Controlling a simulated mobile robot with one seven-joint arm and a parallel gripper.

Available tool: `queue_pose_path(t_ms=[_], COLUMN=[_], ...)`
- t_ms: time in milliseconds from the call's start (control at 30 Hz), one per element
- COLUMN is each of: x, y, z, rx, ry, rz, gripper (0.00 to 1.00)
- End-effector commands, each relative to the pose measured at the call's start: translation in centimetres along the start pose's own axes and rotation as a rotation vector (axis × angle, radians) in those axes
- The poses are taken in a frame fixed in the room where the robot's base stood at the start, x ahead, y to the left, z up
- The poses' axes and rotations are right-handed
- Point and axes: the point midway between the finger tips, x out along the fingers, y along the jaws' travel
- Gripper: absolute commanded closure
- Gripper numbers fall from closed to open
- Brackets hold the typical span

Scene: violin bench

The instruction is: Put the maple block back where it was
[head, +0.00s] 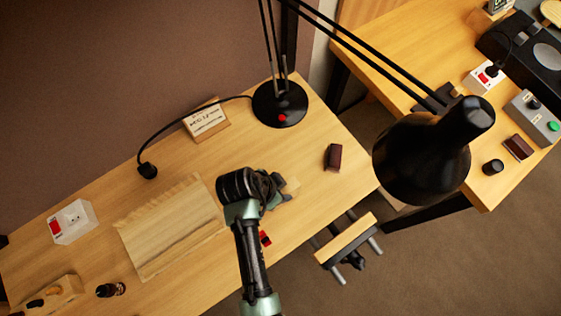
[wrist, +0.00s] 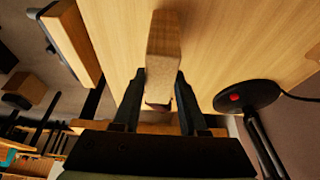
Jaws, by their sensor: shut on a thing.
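My gripper (head: 274,190) is over the front right part of the wooden bench (head: 310,195). It is shut on a pale wooden block, seemingly the maple block (head: 291,187), which is mostly hidden behind the gripper in the head view. In the wrist view the block (wrist: 163,45) sticks out between the two dark fingers of my gripper (wrist: 160,82), with its narrow side showing. The bench top (wrist: 225,45) lies behind it. I cannot tell whether the block touches the bench.
A black lamp base (head: 279,104) stands behind, its shade (head: 425,160) overhanging at right. A dark brown block (head: 333,157) lies near the right edge. A thin wood sheet (head: 170,228) lies left, a labelled box (head: 206,119) behind. A red item (head: 265,238) is near the front edge.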

Motion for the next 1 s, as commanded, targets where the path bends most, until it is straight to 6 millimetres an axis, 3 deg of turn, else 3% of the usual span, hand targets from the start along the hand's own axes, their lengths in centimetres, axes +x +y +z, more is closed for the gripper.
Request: queue_pose_path(t_ms=[467,500,667,1000], x=[1.27,1.32,1.22,0.88], y=[-0.03,-0.01,0.0,-0.01], z=[0.49,0.53,0.49,0.35], rx=[0.001,0.001,0.001,0.001], ry=[0.001,0.0,0.0,0.001], rz=[-0.001,-0.001,-0.001,-0.001], gripper=[1.0,0.56,0.28,0.28])
